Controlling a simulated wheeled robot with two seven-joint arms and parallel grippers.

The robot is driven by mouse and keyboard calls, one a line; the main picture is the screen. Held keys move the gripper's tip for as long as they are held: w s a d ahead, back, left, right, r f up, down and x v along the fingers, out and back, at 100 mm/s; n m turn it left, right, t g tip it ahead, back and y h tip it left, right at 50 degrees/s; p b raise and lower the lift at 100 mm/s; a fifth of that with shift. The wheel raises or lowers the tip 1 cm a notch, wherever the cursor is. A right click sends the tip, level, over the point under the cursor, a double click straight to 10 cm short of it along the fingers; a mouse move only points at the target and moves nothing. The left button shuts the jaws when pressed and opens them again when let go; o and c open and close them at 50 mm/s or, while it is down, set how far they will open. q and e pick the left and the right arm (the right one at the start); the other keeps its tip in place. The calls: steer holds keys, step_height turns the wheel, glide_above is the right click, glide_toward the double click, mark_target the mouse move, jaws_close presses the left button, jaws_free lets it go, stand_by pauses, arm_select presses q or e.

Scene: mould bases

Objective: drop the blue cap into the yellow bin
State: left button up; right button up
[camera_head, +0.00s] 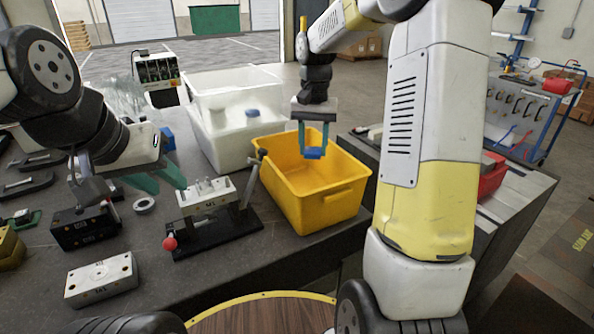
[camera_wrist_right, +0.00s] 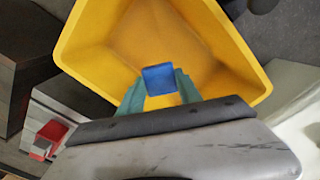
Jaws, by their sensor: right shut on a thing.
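The blue cap (camera_head: 313,153) is held between the teal fingers of my right gripper (camera_head: 313,150), which is shut on it. In the right wrist view the cap (camera_wrist_right: 159,79) shows between the two fingertips, with the yellow bin (camera_wrist_right: 95,25) behind and below it. In the head view the cap is over the opening of the yellow bin (camera_head: 325,213), around the height of its far rim. My left gripper (camera_head: 168,187) is at the left over the table, its teal fingers apart and nothing seen between them.
A white translucent bin (camera_head: 225,140) with blue-topped items stands behind the yellow bin. A clamp fixture with a pale block (camera_head: 206,197) is left of it. A pale mould base (camera_head: 101,280) and a dark one (camera_head: 85,228) lie at the left. A red bin (camera_head: 491,174) is right.

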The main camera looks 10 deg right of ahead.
steer(key=o, duration=1.4)
steer(key=shift+r, duration=0.15)
step_height(320, 180, up, 8)
steer(key=shift+f, duration=0.2)
steer(key=s+a+n+t+y, duration=0.2)
steer(key=s+n+t, duration=0.2)
steer(key=s, duration=2)
steer(key=shift+r+t, duration=0.4)
steer(key=shift+t, duration=0.7)
